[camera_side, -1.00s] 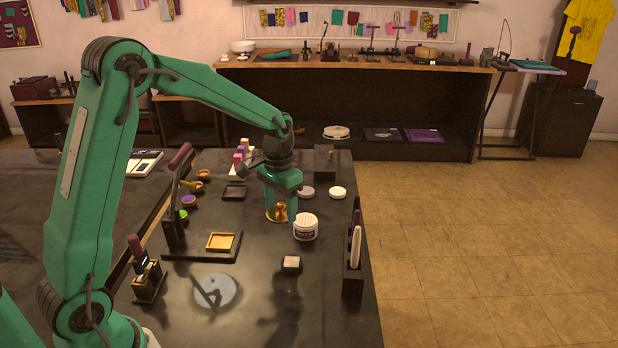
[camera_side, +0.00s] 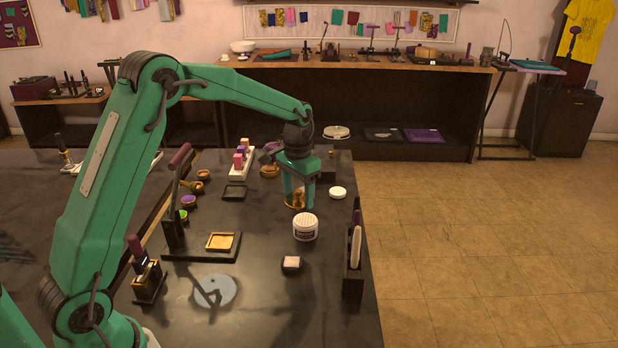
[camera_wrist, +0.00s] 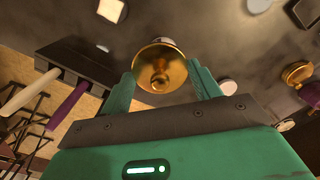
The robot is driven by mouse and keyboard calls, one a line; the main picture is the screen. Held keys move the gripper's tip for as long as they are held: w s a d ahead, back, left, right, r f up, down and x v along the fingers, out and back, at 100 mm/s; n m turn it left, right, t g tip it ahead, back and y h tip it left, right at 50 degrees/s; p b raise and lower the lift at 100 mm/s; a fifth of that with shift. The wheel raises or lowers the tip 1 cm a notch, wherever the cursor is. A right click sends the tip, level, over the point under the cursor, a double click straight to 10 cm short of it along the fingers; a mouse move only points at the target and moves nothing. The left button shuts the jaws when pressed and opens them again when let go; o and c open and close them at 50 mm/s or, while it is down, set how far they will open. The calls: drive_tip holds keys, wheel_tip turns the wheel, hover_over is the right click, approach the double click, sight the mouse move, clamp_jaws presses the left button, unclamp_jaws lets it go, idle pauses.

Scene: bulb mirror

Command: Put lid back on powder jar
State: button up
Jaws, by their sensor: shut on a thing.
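My gripper (camera_side: 298,201) points down and is shut on a round gold piece (camera_side: 296,204). In the wrist view my gripper (camera_wrist: 161,86) has this gold piece (camera_wrist: 158,70) between its fingers, with a knob at its middle. I cannot tell whether it is the jar's lid, nor whether it clears the table. A flat white disc (camera_side: 338,192) lies to the right of my gripper.
A holder (camera_side: 353,272) with upright tools stands at the table's right edge. A press with a purple handle (camera_side: 180,156) and a gold tray (camera_side: 220,242) are left of the jar. Several small bowls line the left side.

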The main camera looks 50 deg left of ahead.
sight(305, 219)
drive_tip(key=shift+w+r, duration=0.1)
drive_tip(key=shift+w, duration=1.1)
drive_tip(key=shift+f, duration=3.2)
drive_tip(key=shift+f, duration=0.15)
drive_tip(key=o, duration=1.3)
drive_tip(key=shift+r, duration=3.5)
